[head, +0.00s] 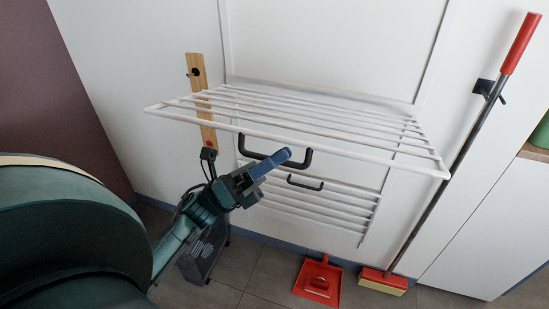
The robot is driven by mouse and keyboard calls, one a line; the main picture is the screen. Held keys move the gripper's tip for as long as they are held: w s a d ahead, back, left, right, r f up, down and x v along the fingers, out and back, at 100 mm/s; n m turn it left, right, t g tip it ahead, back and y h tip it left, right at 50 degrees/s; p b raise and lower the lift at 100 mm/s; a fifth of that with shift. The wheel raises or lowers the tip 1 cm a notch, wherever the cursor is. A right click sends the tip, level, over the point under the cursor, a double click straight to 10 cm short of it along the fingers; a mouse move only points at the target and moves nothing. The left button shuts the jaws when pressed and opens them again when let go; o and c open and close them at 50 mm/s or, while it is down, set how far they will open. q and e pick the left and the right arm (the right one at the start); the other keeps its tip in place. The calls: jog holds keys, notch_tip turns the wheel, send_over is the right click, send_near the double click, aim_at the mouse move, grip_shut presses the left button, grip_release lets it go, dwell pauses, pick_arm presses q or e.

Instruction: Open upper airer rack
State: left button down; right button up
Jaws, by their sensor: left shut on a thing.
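The upper airer rack (300,117) is a white wire rack that stands out from the wall, close to level. A black U-shaped handle (307,161) hangs under its front edge. My left gripper (281,158) is under the front edge of the rack, shut on this handle; its fingers hide part of the handle. My right gripper is not in view.
A lower white rack (330,207) with a smaller black handle (304,185) hangs below against the wall. A wooden strip (197,75) is on the wall at left. A red dustpan (318,281) and a red-topped broom (460,150) stand below and at right.

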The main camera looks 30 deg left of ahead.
pick_arm(q)
jog(key=c, duration=1.5)
grip_release()
